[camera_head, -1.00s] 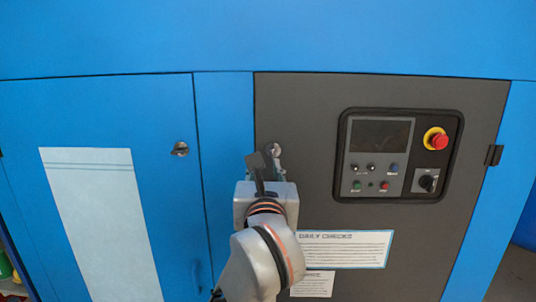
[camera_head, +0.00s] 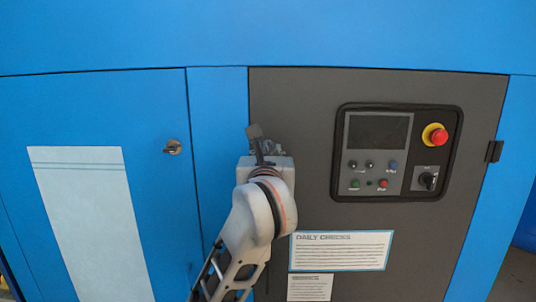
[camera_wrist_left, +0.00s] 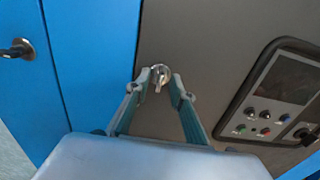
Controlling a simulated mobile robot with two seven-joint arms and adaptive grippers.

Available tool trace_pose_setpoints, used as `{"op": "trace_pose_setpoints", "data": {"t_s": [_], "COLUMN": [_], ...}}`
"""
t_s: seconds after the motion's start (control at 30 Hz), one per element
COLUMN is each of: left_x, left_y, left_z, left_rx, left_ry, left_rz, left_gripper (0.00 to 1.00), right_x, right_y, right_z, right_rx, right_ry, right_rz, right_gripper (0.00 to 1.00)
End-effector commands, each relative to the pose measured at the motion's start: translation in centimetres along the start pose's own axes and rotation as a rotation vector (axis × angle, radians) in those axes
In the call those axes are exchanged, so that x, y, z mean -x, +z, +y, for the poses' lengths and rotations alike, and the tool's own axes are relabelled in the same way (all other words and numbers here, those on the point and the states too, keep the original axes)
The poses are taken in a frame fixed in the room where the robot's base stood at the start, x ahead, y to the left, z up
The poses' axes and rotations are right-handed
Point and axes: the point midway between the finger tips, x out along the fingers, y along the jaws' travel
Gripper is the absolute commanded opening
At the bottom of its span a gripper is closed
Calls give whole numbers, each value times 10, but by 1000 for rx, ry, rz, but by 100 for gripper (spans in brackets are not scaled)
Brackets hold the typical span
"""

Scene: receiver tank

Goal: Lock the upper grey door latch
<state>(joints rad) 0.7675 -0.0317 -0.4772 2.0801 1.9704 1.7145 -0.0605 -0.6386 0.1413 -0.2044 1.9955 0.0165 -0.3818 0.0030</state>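The upper latch of the grey door is a small silver turn handle near the door's left edge. In the head view the latch (camera_head: 279,148) is mostly hidden behind my left gripper (camera_head: 267,150). In the left wrist view the latch (camera_wrist_left: 160,73) shows clearly, its handle pointing down and slightly left. My left gripper (camera_wrist_left: 160,80) is open, with one fingertip on each side of the latch handle. I cannot tell whether either fingertip touches it. The grey door (camera_head: 320,90) sits flush in the blue cabinet. My right gripper is out of view.
A blue door (camera_head: 150,110) with its own silver latch (camera_head: 173,147) is on the left. A control panel (camera_head: 396,153) with a red emergency button (camera_head: 436,136) is to the right. A daily checks notice (camera_head: 341,251) is below. The door face between latch and panel is clear.

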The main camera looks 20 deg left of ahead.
Motion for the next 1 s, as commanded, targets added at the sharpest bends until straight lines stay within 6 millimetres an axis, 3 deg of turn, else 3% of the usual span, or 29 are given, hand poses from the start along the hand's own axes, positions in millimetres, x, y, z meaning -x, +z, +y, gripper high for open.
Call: {"op": "trace_pose_setpoints", "data": {"t_s": [0.07,0.13,0.53,1.0], "left_x": [0,0,1,1], "left_y": [0,0,2,5], "left_z": [0,0,0,-2], "left_rx": [0,0,-25,-340], "left_ry": [0,0,0,0], "left_rz": [0,0,-1,1], "left_gripper": [18,0,0,0], "right_x": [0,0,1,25], "right_y": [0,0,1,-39], "right_z": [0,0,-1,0], "right_rx": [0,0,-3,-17], "right_ry": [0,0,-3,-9], "right_rz": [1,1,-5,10], "right_gripper": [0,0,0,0]}}
